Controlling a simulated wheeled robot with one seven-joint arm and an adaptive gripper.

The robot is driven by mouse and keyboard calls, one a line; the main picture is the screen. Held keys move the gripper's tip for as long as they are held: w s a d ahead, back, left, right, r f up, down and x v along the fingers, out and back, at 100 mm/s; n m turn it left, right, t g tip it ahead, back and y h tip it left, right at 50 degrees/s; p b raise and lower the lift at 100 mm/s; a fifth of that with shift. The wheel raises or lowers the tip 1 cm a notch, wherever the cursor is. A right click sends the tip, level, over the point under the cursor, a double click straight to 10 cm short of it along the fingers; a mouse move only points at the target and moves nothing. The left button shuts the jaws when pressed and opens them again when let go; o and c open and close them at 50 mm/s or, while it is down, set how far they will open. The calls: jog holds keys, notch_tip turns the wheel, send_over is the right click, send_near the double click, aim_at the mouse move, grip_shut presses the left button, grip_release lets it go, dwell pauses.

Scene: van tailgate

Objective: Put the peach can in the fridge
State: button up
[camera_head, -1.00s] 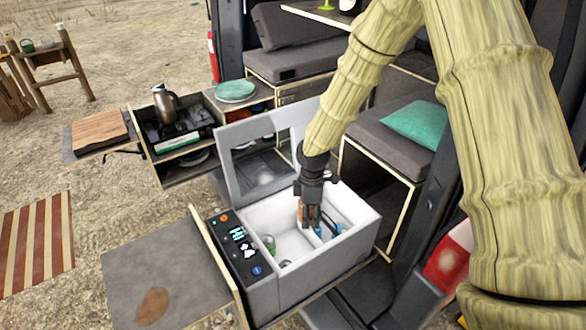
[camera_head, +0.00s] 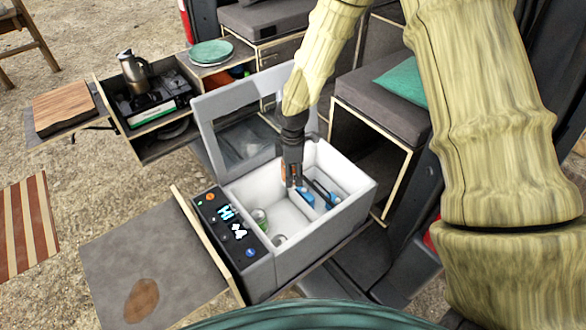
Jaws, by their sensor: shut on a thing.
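The fridge (camera_head: 310,268) is a grey top-opening box with a white interior, its lid (camera_head: 238,112) raised at the back. My gripper (camera_head: 291,184) points down into the fridge opening, near the middle. It is shut on a small orange thing, which looks like the peach can (camera_head: 285,174); the fingers hide most of it. I cannot tell whether it touches the floor. Blue items (camera_head: 306,198) lie to the right of my gripper.
A control panel (camera_head: 228,226) with a lit display is on the fridge's left side. A grey board (camera_head: 150,255) extends left of it. A kettle (camera_head: 133,72) on a stove and teal plates (camera_head: 211,51) are behind. A cushioned bench (camera_head: 385,105) stands to the right.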

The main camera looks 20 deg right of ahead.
jog(key=f, duration=0.1)
jog(key=w+f, duration=0.1)
jog(key=f+b, duration=0.1)
jog(key=shift+w, duration=0.25)
jog(key=shift+s+f+b, duration=0.15)
jog(key=shift+f+b, duration=0.1)
jog(key=shift+b, duration=0.05)
jog(key=shift+s+f+b, duration=0.35)
jog(key=shift+s+b, duration=0.15)
jog(key=shift+s, duration=0.05)
jog(key=shift+s+f+b, duration=0.1)
jog(key=shift+f+b, duration=0.2)
jog(key=shift+f, duration=0.1)
jog(key=shift+w+f+b, duration=0.2)
jog(key=shift+f+b, duration=3.6)
jog(key=shift+f, duration=2)
jog(key=shift+w+f+b, duration=0.15)
jog(key=shift+f+b, duration=3.65)
jog(key=shift+f, duration=2)
